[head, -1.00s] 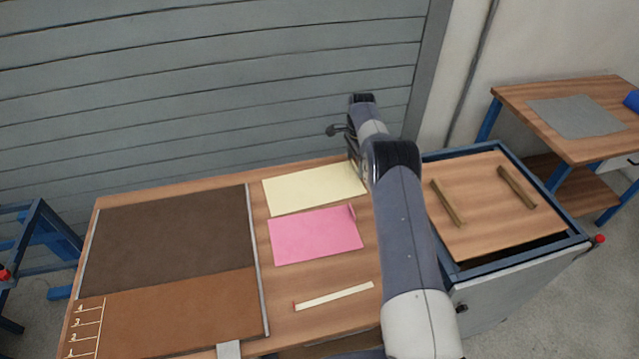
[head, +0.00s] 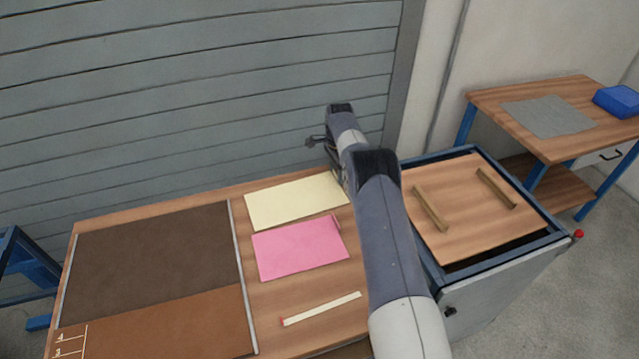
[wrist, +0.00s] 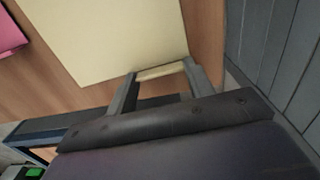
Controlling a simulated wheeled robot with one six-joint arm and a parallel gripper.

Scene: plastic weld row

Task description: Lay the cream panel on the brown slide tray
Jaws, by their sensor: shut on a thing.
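The cream panel (head: 294,200) lies at the back of the wooden bench, behind a pink panel. In the wrist view, the cream panel (wrist: 105,35) fills the upper middle. My gripper (wrist: 161,73) is shut on a narrow cream strip at the panel's near edge, between its two grey fingers. In the head view my arm hides most of this grip. I cannot tell whether the panel is lifted clear of the bench. The brown slide tray (head: 165,318) is at the left between grey rails, with pale numbered marks at its front left and a dark brown surface behind.
The pink panel (head: 300,249) lies just in front of the cream one. A pale strip (head: 321,309) lies nearer the front. A blue-framed cart (head: 462,210) with two wooden bars stands right of my arm. A grey shuttered wall (head: 190,90) rises behind the bench.

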